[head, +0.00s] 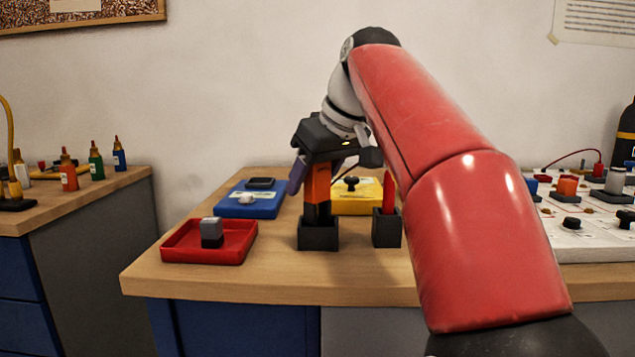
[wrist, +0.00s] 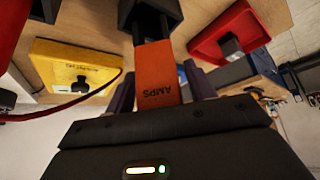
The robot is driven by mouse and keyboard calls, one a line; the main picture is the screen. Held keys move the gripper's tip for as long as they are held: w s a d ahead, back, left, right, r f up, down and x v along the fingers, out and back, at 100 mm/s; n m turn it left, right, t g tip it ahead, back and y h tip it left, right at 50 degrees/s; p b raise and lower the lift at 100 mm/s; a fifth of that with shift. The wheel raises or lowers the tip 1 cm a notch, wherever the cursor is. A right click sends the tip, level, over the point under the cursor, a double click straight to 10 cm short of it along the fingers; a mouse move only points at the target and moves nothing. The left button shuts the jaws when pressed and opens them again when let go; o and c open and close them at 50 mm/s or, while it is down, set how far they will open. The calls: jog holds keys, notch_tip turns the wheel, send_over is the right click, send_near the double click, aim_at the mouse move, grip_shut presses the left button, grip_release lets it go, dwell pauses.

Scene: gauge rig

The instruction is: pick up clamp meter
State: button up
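The clamp meter (head: 318,188) is an orange upright body with a dark lower part, standing in a black square holder (head: 318,235) on the wooden table. In the wrist view the orange body (wrist: 158,72) carries the label AMPS, and its far end goes into the dark holder (wrist: 145,14). My gripper (head: 316,182) is directly above and around the meter's upper part, pointing down. Its purple fingers stand on either side of the orange body, seemingly with small gaps. It looks open; contact is hard to see.
A second black holder (head: 386,230) with a red tool (head: 388,192) stands close on the right. A red tray (head: 182,250) with a grey block is on the left. Blue (head: 262,207) and yellow (head: 350,208) boxes are behind. A white panel (head: 585,240) is on the right.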

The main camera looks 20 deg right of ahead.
jog(key=c, duration=1)
jog(key=shift+r, duration=0.15)
